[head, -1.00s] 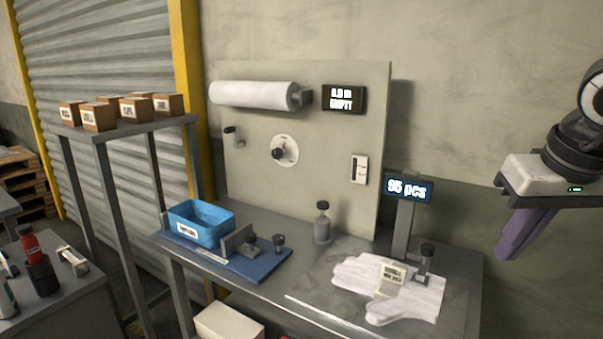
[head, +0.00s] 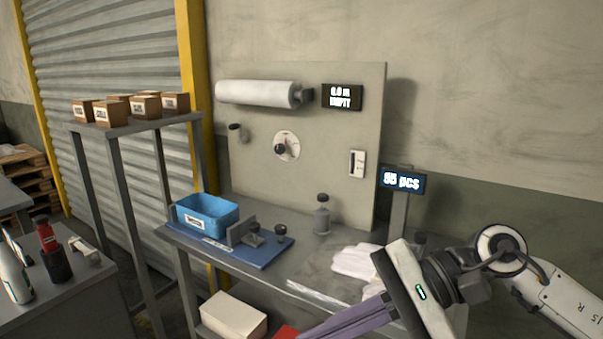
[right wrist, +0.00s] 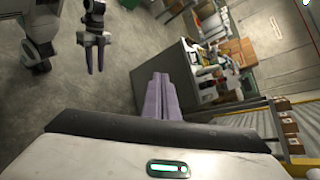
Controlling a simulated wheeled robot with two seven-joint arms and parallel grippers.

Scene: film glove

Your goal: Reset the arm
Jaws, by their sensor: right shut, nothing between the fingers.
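My right arm reaches in from the right in the head view. Its gripper (head: 318,333) points down and left in front of the bench, with the purple fingers together and nothing between them. The right wrist view shows the same fingers (right wrist: 160,76) side by side, over the floor and beside a grey cabinet. The arm hides part of the white gloves (head: 355,261) and the bench's right end. My left gripper (right wrist: 95,71) is outside the head view. It hangs at the upper left of the right wrist view, fingers down with a gap between them, and looks empty.
The bench (head: 335,283) carries a blue bin (head: 207,232), a grey bottle (head: 322,215) and a counter display (head: 402,181). A film roll (head: 257,94) hangs on the back panel. Small boxes stand on a tall rack (head: 130,126). Open floor (right wrist: 115,105) lies below my grippers.

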